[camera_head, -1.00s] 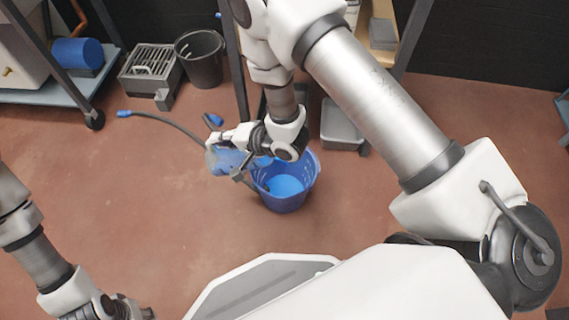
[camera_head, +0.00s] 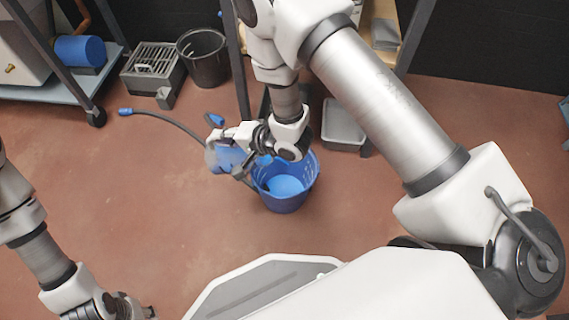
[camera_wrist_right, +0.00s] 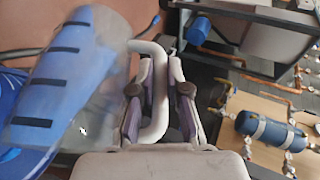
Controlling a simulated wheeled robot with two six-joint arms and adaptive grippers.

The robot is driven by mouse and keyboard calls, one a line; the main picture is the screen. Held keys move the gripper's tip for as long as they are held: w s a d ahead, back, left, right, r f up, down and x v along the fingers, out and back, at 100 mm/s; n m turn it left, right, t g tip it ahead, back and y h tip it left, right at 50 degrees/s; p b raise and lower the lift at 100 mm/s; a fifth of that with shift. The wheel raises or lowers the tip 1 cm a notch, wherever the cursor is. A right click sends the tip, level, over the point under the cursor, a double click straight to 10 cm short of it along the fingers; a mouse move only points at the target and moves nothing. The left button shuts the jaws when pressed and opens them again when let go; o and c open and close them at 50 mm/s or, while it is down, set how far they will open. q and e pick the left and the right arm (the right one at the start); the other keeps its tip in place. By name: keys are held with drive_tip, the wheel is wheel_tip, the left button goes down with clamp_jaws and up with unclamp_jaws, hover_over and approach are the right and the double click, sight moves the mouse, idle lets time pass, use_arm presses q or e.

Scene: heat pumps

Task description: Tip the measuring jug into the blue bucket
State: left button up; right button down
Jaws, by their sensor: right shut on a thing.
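The measuring jug (camera_head: 217,158) is clear, with dark marks and blue contents, and hangs at the left rim of the blue bucket (camera_head: 288,201). My right gripper (camera_head: 221,138) is shut on its pale handle. In the right wrist view the handle (camera_wrist_right: 161,125) passes between the fingers (camera_wrist_right: 160,90), and the jug (camera_wrist_right: 72,75) leans, with the bucket (camera_wrist_right: 12,160) behind it at the left. Light blue liquid shows in the bucket. No pouring stream is clear. My left gripper (camera_head: 124,307) is low at the left, away from both; its fingers are too unclear to judge.
A dark hose (camera_head: 165,121) with blue ends lies on the floor behind the jug. A black bucket (camera_head: 203,60), a grey slatted box (camera_head: 152,72) and a grey tub (camera_head: 343,125) stand farther back. The floor left of the bucket is clear.

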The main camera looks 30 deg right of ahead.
use_arm(q)
drive_tip(key=shift+s+d+f+b, duration=0.3)
drive_tip(key=shift+d+f+b, duration=0.3)
drive_tip(key=shift+d, duration=0.05)
use_arm(e)
drive_tip(key=shift+s+d+r+y, duration=0.15)
drive_tip(key=shift+d+r+y, duration=0.25)
drive_tip(key=shift+r, duration=0.05)
idle(0.8)
